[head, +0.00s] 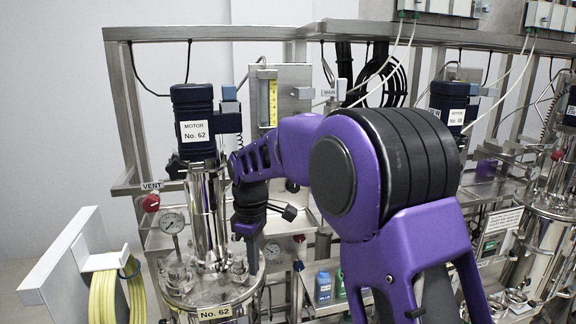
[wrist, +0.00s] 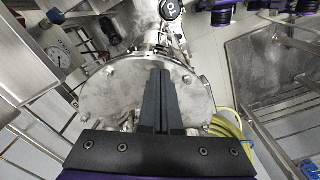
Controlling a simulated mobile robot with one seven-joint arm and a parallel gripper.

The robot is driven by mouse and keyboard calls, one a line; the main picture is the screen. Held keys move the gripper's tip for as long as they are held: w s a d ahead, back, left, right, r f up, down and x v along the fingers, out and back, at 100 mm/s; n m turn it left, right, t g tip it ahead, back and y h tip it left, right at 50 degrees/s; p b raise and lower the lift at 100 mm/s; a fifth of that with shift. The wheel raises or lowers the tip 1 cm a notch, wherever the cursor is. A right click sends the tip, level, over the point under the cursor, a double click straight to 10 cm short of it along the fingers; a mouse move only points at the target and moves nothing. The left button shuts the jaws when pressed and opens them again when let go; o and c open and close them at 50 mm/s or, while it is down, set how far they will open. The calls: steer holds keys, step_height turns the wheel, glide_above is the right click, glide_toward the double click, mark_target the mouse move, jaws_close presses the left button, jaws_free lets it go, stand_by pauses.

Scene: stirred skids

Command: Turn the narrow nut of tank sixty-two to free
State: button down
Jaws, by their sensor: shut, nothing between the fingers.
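Tank sixty-two (head: 184,300) stands at the left in the head view, with a "No. 62" plate on its front and a motor (head: 194,115) labelled No. 62 above. Its round steel lid also shows in the wrist view (wrist: 120,97). Small nuts and clamps sit around the lid's rim, too small to tell which is the narrow nut. My gripper (head: 253,270) points down over the right side of the lid. In the wrist view its two dark fingers (wrist: 163,73) are shut together and empty, in front of the lid; contact cannot be told.
A pressure gauge (head: 172,222) and a red vent knob (head: 151,202) stand left of the motor column. A yellow hose (head: 104,295) hangs on a panel at the front left. Bottles (head: 323,287) stand on a shelf to the right. Another tank (head: 546,245) is at far right.

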step_height(320, 180, up, 4)
steer(key=p, duration=0.3)
steer(key=shift+r+p, duration=0.2)
steer(key=shift+p, duration=0.15)
steer(key=shift+d+r, duration=0.1)
steer(key=shift+r, duration=0.5)
